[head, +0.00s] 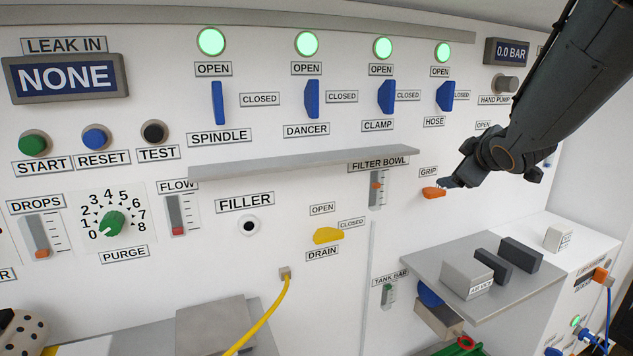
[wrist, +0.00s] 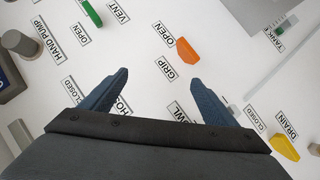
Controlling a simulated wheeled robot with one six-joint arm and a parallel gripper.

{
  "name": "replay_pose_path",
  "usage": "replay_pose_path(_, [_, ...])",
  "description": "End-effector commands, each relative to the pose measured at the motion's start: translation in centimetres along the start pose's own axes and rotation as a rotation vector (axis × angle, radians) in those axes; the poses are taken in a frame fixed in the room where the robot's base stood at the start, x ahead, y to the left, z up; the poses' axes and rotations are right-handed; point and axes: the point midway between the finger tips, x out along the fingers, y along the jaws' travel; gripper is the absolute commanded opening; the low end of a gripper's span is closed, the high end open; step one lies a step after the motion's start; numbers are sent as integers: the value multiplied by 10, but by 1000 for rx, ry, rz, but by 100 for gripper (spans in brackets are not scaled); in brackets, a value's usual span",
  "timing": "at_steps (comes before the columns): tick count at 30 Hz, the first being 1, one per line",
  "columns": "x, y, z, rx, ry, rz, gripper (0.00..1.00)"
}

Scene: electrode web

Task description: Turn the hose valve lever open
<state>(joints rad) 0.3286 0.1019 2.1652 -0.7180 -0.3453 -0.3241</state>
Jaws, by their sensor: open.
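The blue hose lever (head: 446,96) stands upright on the white panel, above the HOSE label (head: 434,121) and below its OPEN label (head: 440,71). The green lamp (head: 442,52) above it is lit. In the wrist view the HOSE label (wrist: 123,106) is partly covered by a finger, and I cannot see the lever there. My gripper (head: 450,181) is below and slightly right of the hose lever in the head view, close to the orange grip lever (head: 434,192). In the wrist view my gripper (wrist: 158,90) has its blue fingers wide apart with nothing between them.
Similar blue levers for clamp (head: 386,97), dancer (head: 312,98) and spindle (head: 217,102) stand upright to the left. A grey ledge (head: 290,163) juts out below them. The hand pump knob (head: 506,84) is to the right. A grey shelf (head: 425,258) with blocks lies below my gripper.

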Motion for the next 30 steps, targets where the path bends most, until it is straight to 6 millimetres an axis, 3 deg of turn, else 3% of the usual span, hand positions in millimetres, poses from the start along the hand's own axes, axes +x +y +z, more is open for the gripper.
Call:
replay_pose_path(1, [-9,-32,9,84,-79,-55,81])
replay_pose_path(6, [-51,-135,50,340,-364,-217,81])
replay_pose_path(12, [-129,-242,81,560,-681,-390,81])
replay_pose_path(15, [-171,-284,89,639,-821,-461,81])
replay_pose_path(21, [-228,-331,96,725,-1002,-546,81])
replay_pose_path(24, [-239,-339,96,740,-1036,-561,81])
replay_pose_path(30, [-240,-340,96,743,-1042,-563,81])
